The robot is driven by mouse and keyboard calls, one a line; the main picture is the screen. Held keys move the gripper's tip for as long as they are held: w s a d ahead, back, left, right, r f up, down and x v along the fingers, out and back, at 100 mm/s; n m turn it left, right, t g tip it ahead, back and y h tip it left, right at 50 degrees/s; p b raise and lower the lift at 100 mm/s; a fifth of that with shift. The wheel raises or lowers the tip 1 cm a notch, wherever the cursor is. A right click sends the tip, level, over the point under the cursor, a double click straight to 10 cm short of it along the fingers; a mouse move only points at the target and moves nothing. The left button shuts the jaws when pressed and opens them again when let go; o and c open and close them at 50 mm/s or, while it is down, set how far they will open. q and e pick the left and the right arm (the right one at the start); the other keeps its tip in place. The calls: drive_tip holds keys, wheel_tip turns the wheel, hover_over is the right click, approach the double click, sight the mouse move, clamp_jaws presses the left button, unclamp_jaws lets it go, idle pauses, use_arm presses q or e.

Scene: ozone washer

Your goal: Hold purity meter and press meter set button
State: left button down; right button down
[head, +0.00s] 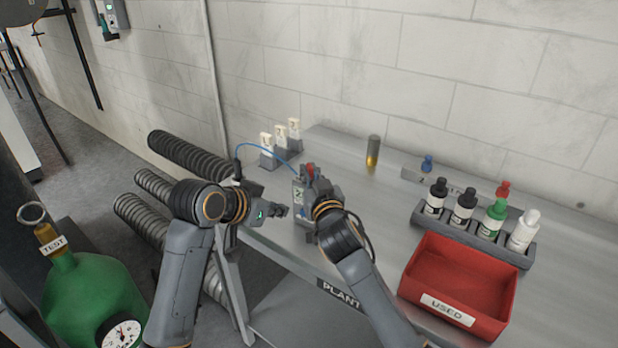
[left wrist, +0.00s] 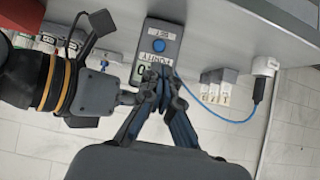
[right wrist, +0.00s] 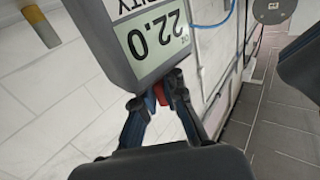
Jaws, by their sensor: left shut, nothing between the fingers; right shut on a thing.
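The purity meter (head: 298,207) is a small grey box at the bench's left end. My right gripper (head: 309,178) is shut on it. The right wrist view shows its display (right wrist: 155,38) reading 22.0, upside down, just beyond my right fingertips (right wrist: 160,92). In the left wrist view the meter (left wrist: 174,30) carries a round blue button (left wrist: 159,46) beside the SET label. My left gripper (head: 281,211) is shut and empty, left of the meter. Its fingertips (left wrist: 159,76) overlap the display end in that view, short of the blue button. I cannot tell whether they touch.
A blue cable (head: 266,148) loops above the meter. White-topped parts (head: 280,133) stand behind it. A red USED bin (head: 460,280) and a bottle rack (head: 470,233) are at right on the bench. A green cylinder (head: 88,295) stands on the floor at left.

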use_arm(q)
drive_tip(key=a+f+n+t+y, duration=0.35)
drive_tip(key=f+y, duration=0.25)
drive_tip(key=f, duration=0.2)
drive_tip(key=s+d+t, duration=0.1)
drive_tip(key=s+m+t+y, duration=0.1)
drive_tip(key=s+t, duration=0.1)
drive_tip(key=s+d+m+t+y, duration=0.1)
drive_tip(key=shift+s+d+r+t, duration=0.3)
drive_tip(key=shift+s+t, duration=0.05)
drive_tip(key=shift+w+d, duration=0.75)
drive_tip(key=shift+w, duration=0.55)
drive_tip(key=shift+w+d, duration=0.7)
drive_tip(key=shift+w, duration=0.55)
drive_tip(key=shift+w+d, duration=0.75)
drive_tip(key=shift+w, duration=0.55)
drive_tip(key=shift+w, duration=0.15)
drive_tip(key=shift+w+d, duration=0.15)
drive_tip(key=shift+w, duration=0.25)
